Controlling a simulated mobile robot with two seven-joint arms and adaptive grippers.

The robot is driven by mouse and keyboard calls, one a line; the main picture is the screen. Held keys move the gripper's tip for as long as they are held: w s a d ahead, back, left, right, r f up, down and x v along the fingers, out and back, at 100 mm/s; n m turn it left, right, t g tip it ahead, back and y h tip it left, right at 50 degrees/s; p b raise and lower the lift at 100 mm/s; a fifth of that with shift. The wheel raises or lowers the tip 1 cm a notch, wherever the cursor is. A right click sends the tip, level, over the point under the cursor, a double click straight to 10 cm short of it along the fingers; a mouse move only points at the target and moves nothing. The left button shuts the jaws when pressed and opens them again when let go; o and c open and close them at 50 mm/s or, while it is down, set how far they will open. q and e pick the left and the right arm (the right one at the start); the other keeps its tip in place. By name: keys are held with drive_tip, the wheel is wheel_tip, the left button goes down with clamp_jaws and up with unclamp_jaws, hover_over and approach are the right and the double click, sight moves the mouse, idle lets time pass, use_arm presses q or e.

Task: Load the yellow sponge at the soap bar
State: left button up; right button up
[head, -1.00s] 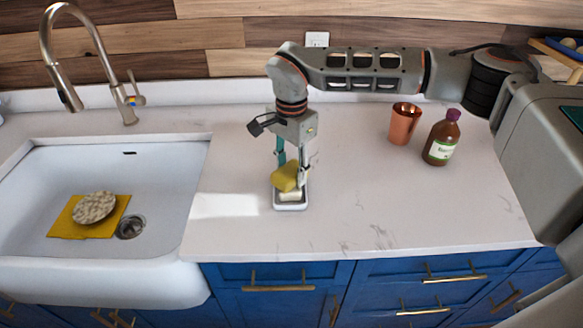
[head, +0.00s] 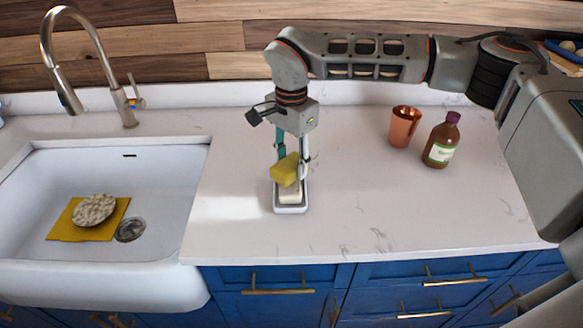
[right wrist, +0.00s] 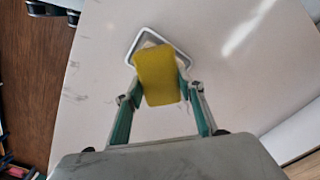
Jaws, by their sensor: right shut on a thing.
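The yellow sponge (head: 285,170) is held between the fingers of my right gripper (head: 291,176), tilted, above the soap bar. The soap bar (head: 291,196) is cream-coloured and lies in a small white dish (head: 291,210) on the counter. In the head view a strip of the soap shows below the sponge, and they look slightly apart. In the right wrist view the sponge (right wrist: 160,76) sits between both fingers and covers most of the soap and part of the dish (right wrist: 131,58). My left gripper is in neither view.
A copper cup (head: 401,128) and a brown bottle (head: 441,140) with a purple cap stand to the right on the counter. At left is a white sink (head: 165,175) with a yellow cloth (head: 67,228) and a round speckled item (head: 94,210). The counter around the dish is clear.

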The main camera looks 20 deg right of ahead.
sight(292, 162)
drive_tip(key=shift+r, duration=1.9)
